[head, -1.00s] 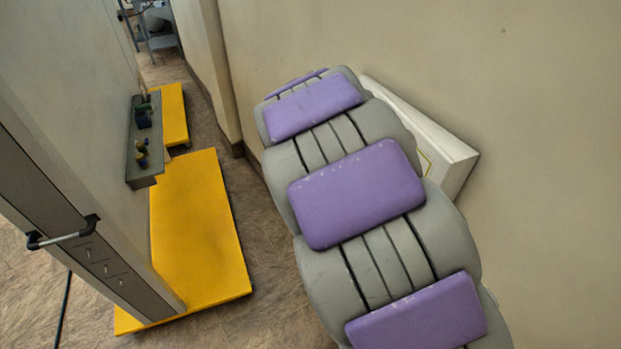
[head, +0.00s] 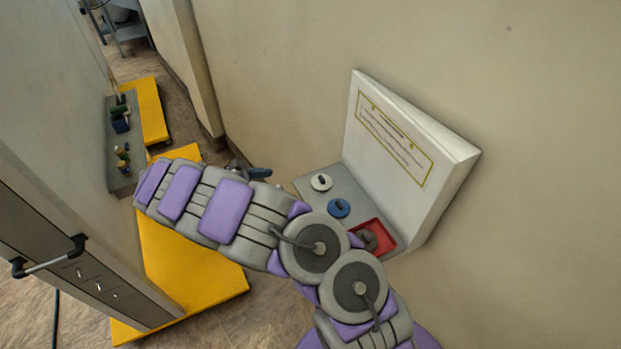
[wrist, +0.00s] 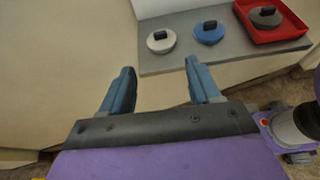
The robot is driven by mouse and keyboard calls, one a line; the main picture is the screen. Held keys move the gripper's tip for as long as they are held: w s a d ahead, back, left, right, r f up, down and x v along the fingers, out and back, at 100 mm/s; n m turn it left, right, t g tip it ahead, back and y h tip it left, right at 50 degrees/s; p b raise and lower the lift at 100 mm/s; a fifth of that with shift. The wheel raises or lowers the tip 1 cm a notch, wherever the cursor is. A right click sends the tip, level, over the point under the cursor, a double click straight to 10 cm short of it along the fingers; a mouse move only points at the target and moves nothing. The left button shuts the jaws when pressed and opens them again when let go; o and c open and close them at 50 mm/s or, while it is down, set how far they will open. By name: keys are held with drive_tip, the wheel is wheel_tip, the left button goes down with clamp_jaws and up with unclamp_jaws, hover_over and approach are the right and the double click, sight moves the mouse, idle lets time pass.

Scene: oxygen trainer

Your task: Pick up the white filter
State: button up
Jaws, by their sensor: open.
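The white filter (head: 321,182) is a round disc with a dark handle on the grey shelf of the wall unit. In the wrist view the white filter (wrist: 161,41) lies beyond my open fingers, near the shelf's left end. My gripper (wrist: 162,86) is open and empty, its two blue fingers short of the shelf's front edge. In the head view my gripper (head: 250,172) is partly hidden by my arm, to the left of the shelf. A blue filter (wrist: 209,30) sits just right of the white one.
A red tray (wrist: 300,27) holding a dark grey filter (wrist: 266,16) is at the shelf's right. The white panel (head: 392,135) rises behind the grey shelf (head: 303,187). A yellow platform (head: 190,265) and a ledge with small items (head: 126,180) stand at the left.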

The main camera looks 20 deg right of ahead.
drive_tip(key=b, duration=0.2)
approach(322, 178)
drive_tip(key=shift+w+x, duration=0.2)
drive_tip(key=shift+x, duration=3.65)
drive_tip(key=shift+s+f, duration=0.1)
drive_tip(key=shift+s, duration=0.05)
drive_tip(key=shift+c, duration=0.4)
drive_tip(key=shift+a, duration=0.1)
drive_tip(key=c, duration=1)
drive_tip(key=shift+c, duration=0.2)
